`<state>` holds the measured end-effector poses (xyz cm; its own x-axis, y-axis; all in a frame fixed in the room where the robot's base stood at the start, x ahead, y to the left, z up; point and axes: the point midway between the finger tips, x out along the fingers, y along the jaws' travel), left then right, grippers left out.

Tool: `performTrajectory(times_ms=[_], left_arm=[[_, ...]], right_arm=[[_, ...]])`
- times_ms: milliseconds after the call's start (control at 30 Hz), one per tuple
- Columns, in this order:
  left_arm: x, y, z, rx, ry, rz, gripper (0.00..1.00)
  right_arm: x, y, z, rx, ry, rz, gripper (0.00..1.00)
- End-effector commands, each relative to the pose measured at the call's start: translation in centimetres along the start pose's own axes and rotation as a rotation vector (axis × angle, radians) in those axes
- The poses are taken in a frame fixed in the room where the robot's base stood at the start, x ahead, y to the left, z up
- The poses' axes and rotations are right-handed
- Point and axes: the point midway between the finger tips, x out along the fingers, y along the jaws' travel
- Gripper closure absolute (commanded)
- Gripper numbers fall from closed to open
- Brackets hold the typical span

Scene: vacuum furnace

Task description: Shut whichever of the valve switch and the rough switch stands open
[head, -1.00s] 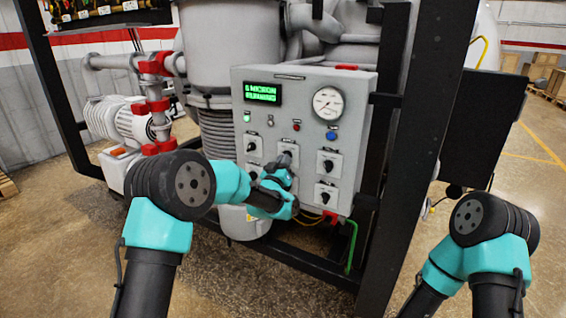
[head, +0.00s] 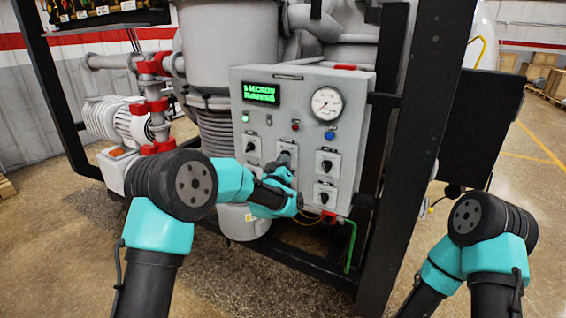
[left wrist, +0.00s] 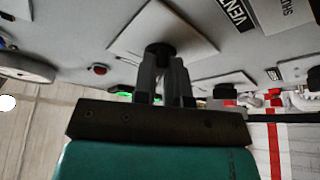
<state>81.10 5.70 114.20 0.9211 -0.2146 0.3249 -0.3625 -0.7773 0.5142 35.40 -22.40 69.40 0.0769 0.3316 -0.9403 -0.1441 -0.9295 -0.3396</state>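The grey control panel (head: 305,110) carries several black rotary switches on pale plates. An upper left switch (head: 251,147), an upper right switch (head: 327,163) and a lower right switch (head: 325,197) show in the head view; their labels are too small to read. My left gripper (head: 286,163) is at the upper middle switch. In the left wrist view, its fingers (left wrist: 163,68) are close together at that switch's black knob (left wrist: 160,50) and look closed on it. The knob's own label and exact angle are hidden. My right gripper is out of view.
A green lit display (head: 261,93), a round gauge (head: 327,103) and small lamps sit above the switches. A label reading VENT (left wrist: 236,12) shows in the wrist view. A black frame post (head: 390,160) stands right of the panel. Open floor lies at right.

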Motion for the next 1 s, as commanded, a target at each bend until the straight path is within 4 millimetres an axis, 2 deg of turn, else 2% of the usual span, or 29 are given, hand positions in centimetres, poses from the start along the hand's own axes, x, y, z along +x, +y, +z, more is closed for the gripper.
performTrajectory(times_ms=[33, 167, 800, 1000], left_arm=[[0.4, 0.4, -0.6, 0.001, 0.013, 0.009, 0.74], [0.4, 0.4, -0.6, 0.001, 0.013, 0.01, 0.63], [0.1, 0.1, -0.2, 0.001, 0.005, 0.003, 0.63], [-0.8, 0.1, -0.2, 0.001, 0.005, 0.002, 0.63]], right_arm=[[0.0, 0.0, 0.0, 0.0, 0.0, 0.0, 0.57], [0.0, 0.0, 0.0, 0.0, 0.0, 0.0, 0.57], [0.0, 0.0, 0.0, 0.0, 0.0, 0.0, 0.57], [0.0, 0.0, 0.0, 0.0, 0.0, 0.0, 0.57]])
